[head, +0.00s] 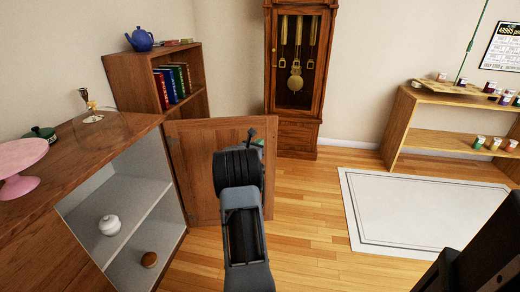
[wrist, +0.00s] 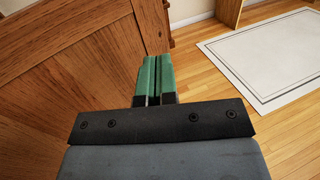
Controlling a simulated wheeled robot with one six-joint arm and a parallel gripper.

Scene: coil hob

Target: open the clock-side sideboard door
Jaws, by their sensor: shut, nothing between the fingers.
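The wooden sideboard (head: 112,132) stands at the left in the head view. Its clock-side door (head: 196,150) stands wide open, swung out on the side toward the tall clock (head: 297,75). The open cabinet shows a shelf (head: 128,215) with a white lidded pot (head: 110,225) on it and a brown round item (head: 149,259) below. My gripper (head: 255,138) is in front of the door, largely hidden by my wrist. In the wrist view its green fingers (wrist: 155,75) are together and empty, beside the door's wooden face (wrist: 70,70). I cannot tell whether they touch it.
A pink cake stand (head: 18,160), a green pot and a candlestick (head: 91,108) stand on the sideboard. A small bookcase (head: 150,75) is behind it. At the right are a white rug (head: 420,210) and a low shelf (head: 440,141) with jars. Wooden floor between is clear.

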